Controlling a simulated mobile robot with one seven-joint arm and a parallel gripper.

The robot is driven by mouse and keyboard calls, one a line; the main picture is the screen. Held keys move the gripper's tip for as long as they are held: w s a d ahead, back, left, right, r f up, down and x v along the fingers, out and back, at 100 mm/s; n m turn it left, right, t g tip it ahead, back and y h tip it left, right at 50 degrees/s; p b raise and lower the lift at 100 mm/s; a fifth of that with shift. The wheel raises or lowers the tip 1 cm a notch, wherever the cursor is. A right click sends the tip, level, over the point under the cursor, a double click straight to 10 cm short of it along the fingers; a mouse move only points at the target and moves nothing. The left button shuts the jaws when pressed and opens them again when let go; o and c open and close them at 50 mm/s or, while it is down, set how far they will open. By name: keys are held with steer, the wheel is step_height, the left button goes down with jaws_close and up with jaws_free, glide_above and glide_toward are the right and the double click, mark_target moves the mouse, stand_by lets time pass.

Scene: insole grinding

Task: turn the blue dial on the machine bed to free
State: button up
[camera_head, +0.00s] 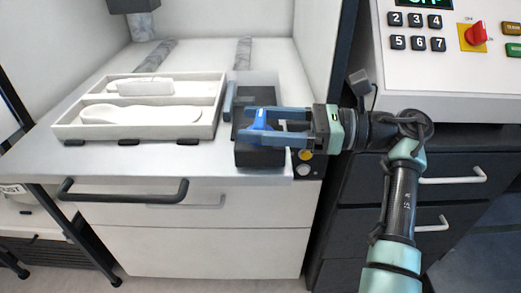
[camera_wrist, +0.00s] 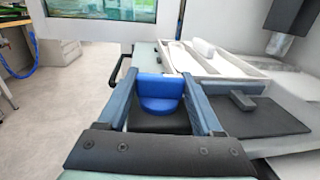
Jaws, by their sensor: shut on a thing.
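The blue dial (camera_head: 260,121) stands on a black block (camera_head: 258,157) at the right side of the machine bed (camera_head: 200,170). My gripper (camera_head: 256,124) reaches in from the right with its two long fingers on either side of the dial, shut on it. In the wrist view the blue dial (camera_wrist: 160,88) shows between the fingers of my gripper (camera_wrist: 158,85), with its round base and upright grip visible. Any marking for the dial's positions is hidden or too small to read.
A white tray (camera_head: 62,131) with pale insole shapes lies left of the dial. A control panel (camera_head: 430,75) with numbered keys and a red rotary switch (camera_head: 476,34) stands at the right. Open floor (camera_wrist: 75,110) shows in the wrist view.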

steer(key=shift+f+n+g+b, duration=0.15)
steer(key=shift+n+g+b, duration=0.45)
steer(key=shift+b, duration=0.65)
steer(key=shift+r+g+b, duration=0.25)
steer(key=shift+g+b, duration=0.2)
steer(key=shift+g, duration=0.05)
steer(key=o, duration=1.4)
steer(key=shift+c, duration=0.2)
steer(key=shift+f, duration=0.1)
